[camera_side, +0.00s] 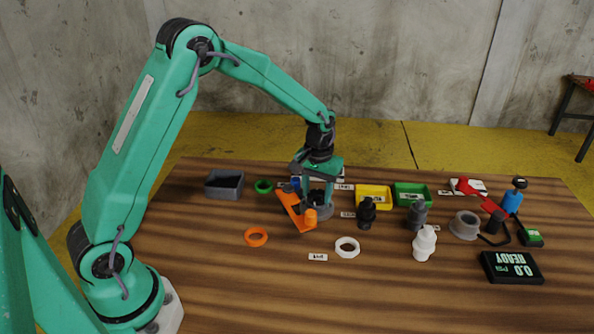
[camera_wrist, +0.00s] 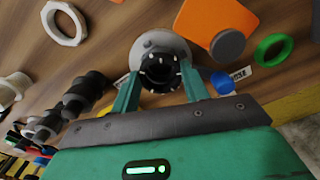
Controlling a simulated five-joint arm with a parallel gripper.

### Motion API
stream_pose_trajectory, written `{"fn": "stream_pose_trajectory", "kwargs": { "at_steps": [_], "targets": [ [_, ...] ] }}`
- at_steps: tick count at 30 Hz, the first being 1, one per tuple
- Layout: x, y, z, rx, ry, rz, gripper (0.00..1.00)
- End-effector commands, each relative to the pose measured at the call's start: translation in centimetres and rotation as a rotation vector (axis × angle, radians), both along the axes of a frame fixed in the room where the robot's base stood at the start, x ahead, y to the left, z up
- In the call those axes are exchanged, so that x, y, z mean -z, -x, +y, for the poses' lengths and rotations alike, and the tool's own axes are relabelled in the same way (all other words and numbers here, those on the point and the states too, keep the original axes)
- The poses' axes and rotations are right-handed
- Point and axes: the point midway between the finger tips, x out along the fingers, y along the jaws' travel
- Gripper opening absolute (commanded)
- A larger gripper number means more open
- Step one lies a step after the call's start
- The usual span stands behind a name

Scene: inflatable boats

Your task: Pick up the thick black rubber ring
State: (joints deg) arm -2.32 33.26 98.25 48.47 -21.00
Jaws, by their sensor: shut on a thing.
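The thick black rubber ring (camera_wrist: 160,72) shows between my two fingers in the wrist view. My gripper (camera_side: 318,200) points down in the middle of the table and is shut on this ring. The ring is at a round grey part (camera_side: 320,213), which also shows in the wrist view (camera_wrist: 147,43) as a pale flange around and behind the ring. I cannot tell whether the ring touches it. In the side view the fingers partly hide the ring.
An orange plate (camera_side: 291,208) lies close on the left. A white ring (camera_side: 347,247), an orange ring (camera_side: 256,236) and a green ring (camera_side: 263,186) lie around. A black fitting (camera_side: 367,213) and a yellow bin (camera_side: 373,197) stand to the right. The front left table is clear.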

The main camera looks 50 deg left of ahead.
Motion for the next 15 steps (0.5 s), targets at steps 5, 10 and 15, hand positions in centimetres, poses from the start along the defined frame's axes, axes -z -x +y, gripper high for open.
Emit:
{"fn": "stream_pose_trajectory", "kwargs": {
  "at_steps": [5,10,15],
  "targets": [
    [-1.6,-0.1,0.0,0.000,0.000,-0.003,0.24],
    [-4.0,0.1,-0.4,0.002,0.000,-0.003,0.24],
    [-5.7,1.6,-3.1,0.004,0.000,-0.002,0.24]
  ]
}}
